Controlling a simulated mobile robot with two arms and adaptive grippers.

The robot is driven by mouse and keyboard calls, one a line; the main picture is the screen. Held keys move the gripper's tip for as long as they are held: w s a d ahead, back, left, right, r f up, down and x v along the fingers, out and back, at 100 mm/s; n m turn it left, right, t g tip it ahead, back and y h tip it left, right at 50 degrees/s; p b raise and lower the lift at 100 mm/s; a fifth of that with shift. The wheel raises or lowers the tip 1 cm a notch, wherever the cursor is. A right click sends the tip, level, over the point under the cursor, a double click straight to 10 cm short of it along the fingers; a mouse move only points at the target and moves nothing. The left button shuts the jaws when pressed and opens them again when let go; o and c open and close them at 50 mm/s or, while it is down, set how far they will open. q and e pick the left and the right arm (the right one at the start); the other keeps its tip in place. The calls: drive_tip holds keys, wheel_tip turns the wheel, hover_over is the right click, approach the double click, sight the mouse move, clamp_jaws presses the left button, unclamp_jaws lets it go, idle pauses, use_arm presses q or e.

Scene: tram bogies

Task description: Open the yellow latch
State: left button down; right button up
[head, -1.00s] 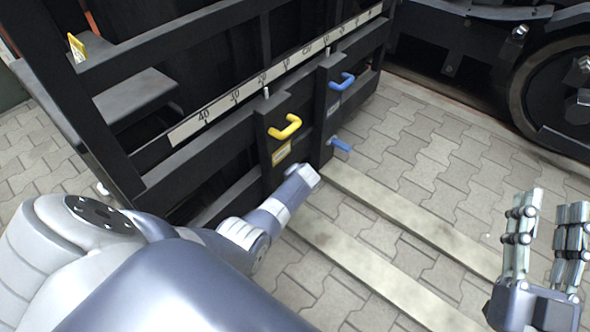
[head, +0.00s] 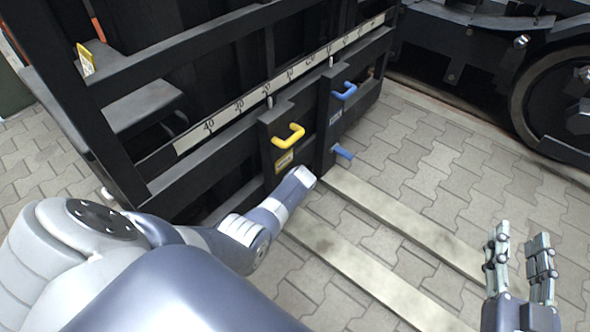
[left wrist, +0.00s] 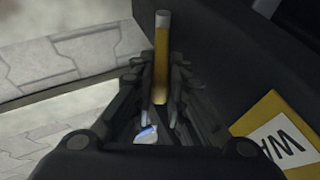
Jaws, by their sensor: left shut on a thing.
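In the left wrist view, my left gripper (left wrist: 158,78) is shut on a yellow lever (left wrist: 162,40), which I take for the yellow latch. Its end sticks out past the fingertips. In the head view my left arm hides this lever and the gripper. A yellow U-shaped handle (head: 289,137) shows there on a black post, with a yellow label (head: 284,161) below it. That label also shows in the left wrist view (left wrist: 272,133), right of the gripper. My right gripper (head: 521,238) is open and empty over the paving at the lower right.
A blue handle (head: 344,91) and a lower blue lever (head: 343,152) are on the neighbouring black post. A scale strip (head: 224,117) runs along the black frame. Pale flat rails (head: 385,210) lie on the paving. A black wheel (head: 560,100) stands at the right.

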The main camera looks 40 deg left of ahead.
use_arm(q)
drive_tip(key=c, duration=1.6)
unclamp_jaws()
drive_tip(key=shift+s+a+f, duration=0.1)
drive_tip(key=shift+d+r, duration=0.2)
drive_tip(key=shift+r, duration=0.1)
drive_tip(key=v, duration=1.1)
drive_tip(key=shift+s, duration=0.2)
drive_tip(key=shift+d+r, duration=0.1)
drive_tip(key=shift+r, duration=0.05)
